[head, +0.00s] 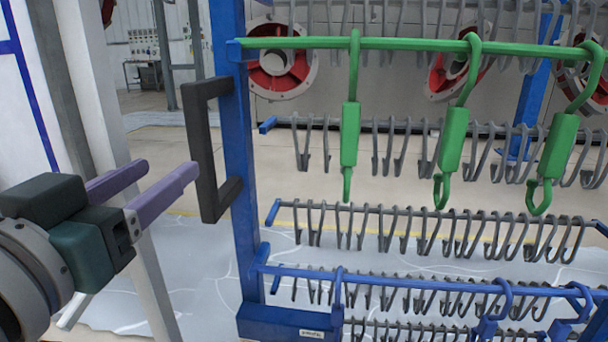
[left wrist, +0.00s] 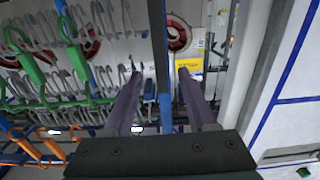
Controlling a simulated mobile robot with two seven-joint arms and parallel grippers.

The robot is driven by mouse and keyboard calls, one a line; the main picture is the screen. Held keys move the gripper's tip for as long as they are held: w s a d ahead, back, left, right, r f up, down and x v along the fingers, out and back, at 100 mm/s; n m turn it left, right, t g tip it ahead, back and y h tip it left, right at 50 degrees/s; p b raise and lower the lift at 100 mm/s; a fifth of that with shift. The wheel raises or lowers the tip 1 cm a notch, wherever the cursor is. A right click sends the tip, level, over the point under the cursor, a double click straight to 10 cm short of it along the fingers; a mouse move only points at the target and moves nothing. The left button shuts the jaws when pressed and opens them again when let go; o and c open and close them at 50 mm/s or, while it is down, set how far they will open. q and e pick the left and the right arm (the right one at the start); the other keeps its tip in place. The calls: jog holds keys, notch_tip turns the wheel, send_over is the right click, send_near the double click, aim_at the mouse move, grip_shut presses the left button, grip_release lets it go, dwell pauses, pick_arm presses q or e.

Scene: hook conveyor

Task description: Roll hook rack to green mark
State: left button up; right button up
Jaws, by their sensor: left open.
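The hook rack has a blue upright post (head: 238,150), a green top bar (head: 400,44) and a blue lower bar (head: 400,282), with hooks hanging from both. A black handle (head: 208,150) stands out on the left side of the post. My left gripper (head: 171,166) is open and empty, with purple fingers just left of the handle in the head view. My right gripper is not in view. I see no green floor mark.
Rows of grey hooks (head: 430,225) stand behind the rack, with red round parts (head: 280,70) further back. A white pillar (head: 95,90) stands close behind my left arm. Grey floor (head: 200,260) with a yellow line lies below.

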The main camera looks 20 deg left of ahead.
aim_at(196, 147)
pick_arm(q)
jog(key=b+x, duration=0.1)
jog(key=x, duration=0.9)
jog(key=shift+d, duration=0.1)
jog(key=shift+s, duration=0.1)
jog(key=shift+c, duration=0.3)
grip_shut()
dwell(0.8)
